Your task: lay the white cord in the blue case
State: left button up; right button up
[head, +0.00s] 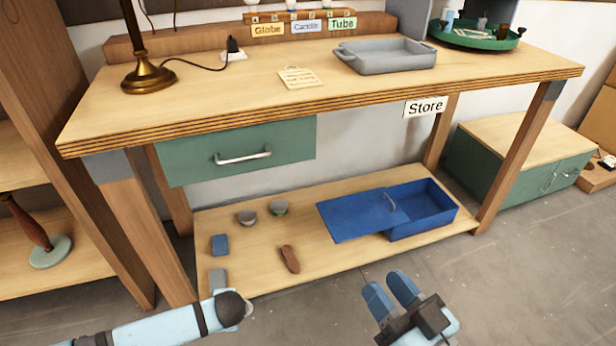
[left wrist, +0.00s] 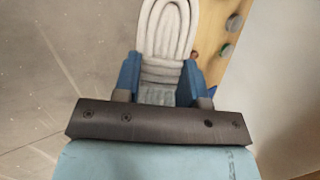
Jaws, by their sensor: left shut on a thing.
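The white cord (left wrist: 165,30) is a flat coil of several loops. It sits between the blue fingers of my left gripper (left wrist: 160,78), which is shut on it. In the head view my left arm comes in at the lower left, but its fingers and the cord cannot be made out. The blue case (head: 430,226) stands on the low shelf at the right. Its blue lid (head: 348,218) lies off to the left, overlapping the case's left part, and the visible inside looks empty. My right gripper (head: 391,294) is open and empty, in front of the shelf.
On the low shelf (head: 330,262) lie two small round pots (head: 247,217), a blue block (head: 219,244), a grey block (head: 217,279) and a brown tool (head: 289,259). The workbench top (head: 210,95) overhangs the shelf, with a green drawer (head: 240,150) beneath. Wooden legs flank it.

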pick_arm(q)
jog(key=w+r+n+g, duration=0.2)
jog(key=r+n, duration=0.3)
jog(key=r, duration=0.5)
jog(key=w+a+r+n+g+y, duration=0.1)
jog(key=r+n, duration=0.4)
jog(key=r, duration=0.5)
jog(key=w+a+r+n+g+y, duration=0.1)
jog(key=w+r+n+g, duration=0.3)
jog(key=r, duration=0.6)
jog(key=shift+w+a+r+n+p, duration=0.3)
jog(key=shift+w+n, duration=0.15)
jog(key=shift+n, duration=0.25)
